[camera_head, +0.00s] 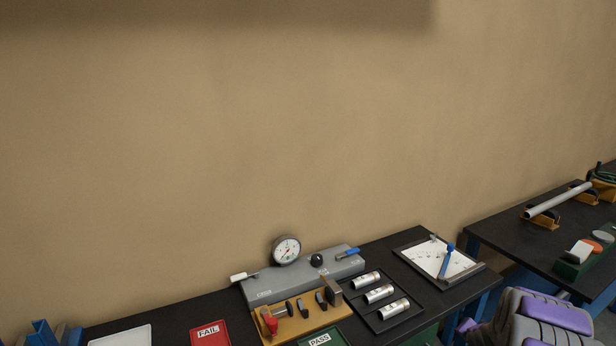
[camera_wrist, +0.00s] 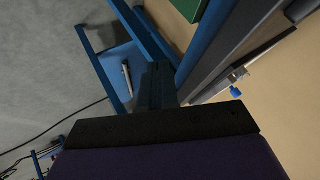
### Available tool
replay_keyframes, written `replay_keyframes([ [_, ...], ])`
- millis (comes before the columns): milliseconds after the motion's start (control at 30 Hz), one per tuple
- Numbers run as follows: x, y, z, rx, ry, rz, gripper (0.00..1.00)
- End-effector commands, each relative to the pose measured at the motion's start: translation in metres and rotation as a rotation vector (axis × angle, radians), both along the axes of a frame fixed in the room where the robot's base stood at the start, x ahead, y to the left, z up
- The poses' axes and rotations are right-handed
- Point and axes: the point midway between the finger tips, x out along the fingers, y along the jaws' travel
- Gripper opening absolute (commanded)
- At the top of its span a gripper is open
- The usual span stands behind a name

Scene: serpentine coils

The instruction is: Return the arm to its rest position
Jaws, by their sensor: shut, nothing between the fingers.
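My gripper (camera_wrist: 160,82) shows in the wrist view as a dark pair of fingers pressed together, with nothing between them. A black plate and a purple part of my own wrist fill the bottom of that view. In the head view, my grey and purple arm is folded at the lower right corner. The gripper's fingers cannot be made out there. In the wrist view the fingers point towards a blue bench frame (camera_wrist: 97,66), and I cannot tell the gap between them.
A second bench (camera_head: 500,229) stands at right. The wrist view shows grey floor (camera_wrist: 40,60) with a cable.

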Motion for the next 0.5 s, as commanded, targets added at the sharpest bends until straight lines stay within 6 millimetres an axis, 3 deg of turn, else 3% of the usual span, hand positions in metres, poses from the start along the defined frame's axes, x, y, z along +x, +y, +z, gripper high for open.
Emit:
replay_keyframes([
  [33,-0.002,0.014,0.019,-0.032,0.029,0.017,0.0],
  [200,-0.023,0.052,0.062,-0.114,0.163,0.068,0.0],
  [500,-0.085,0.123,0.12,-0.172,0.393,0.199,0.0],
])
